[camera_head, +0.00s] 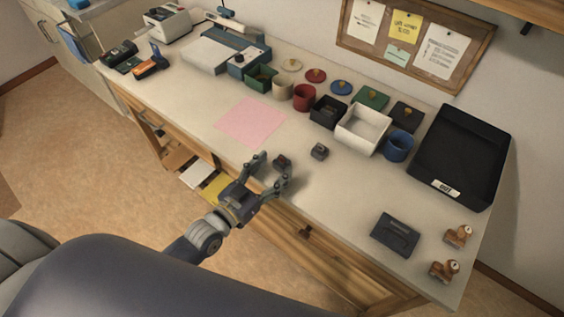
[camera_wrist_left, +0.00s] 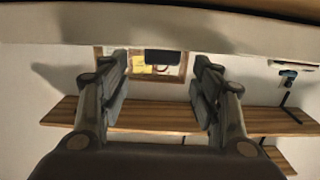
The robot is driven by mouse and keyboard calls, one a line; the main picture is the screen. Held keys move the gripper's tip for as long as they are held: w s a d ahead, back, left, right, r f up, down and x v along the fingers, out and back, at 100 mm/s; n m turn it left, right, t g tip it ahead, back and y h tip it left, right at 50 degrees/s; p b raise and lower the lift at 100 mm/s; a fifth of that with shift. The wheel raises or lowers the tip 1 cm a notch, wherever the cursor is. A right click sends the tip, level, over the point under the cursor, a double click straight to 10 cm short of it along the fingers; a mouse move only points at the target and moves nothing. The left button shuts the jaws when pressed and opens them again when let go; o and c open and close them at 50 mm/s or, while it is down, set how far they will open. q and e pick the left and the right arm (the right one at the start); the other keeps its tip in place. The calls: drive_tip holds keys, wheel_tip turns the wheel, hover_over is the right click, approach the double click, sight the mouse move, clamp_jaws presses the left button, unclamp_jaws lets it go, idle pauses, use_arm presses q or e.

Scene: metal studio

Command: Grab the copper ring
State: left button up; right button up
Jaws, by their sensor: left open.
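My left gripper (camera_head: 272,168) is open at the front edge of the table, its fingers pointing toward the back. It also shows open and empty in the left wrist view (camera_wrist_left: 161,68). A small dark brownish item (camera_head: 282,162) lies just beyond and between the fingertips, apart from them as far as I can tell. A similar small dark grey item (camera_head: 319,151) lies to its right. I cannot make out a copper ring for certain; these items are too small to tell. My right gripper is not in view.
On the table (camera_head: 350,185) are a pink sheet (camera_head: 250,122), a white box (camera_head: 363,129), a blue cup (camera_head: 398,147), a black tray (camera_head: 457,155), a dark flat device (camera_head: 395,234) and two brown stamp-like pieces (camera_head: 458,236). The front middle is mostly clear. A shelf (camera_wrist_left: 160,115) shows in the wrist view.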

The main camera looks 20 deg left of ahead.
sight(281, 161)
use_arm(q)
drive_tip(key=x, duration=0.4)
drive_tip(key=shift+w+f, duration=0.2)
drive_tip(key=shift+w, duration=0.1)
drive_tip(key=c, duration=1)
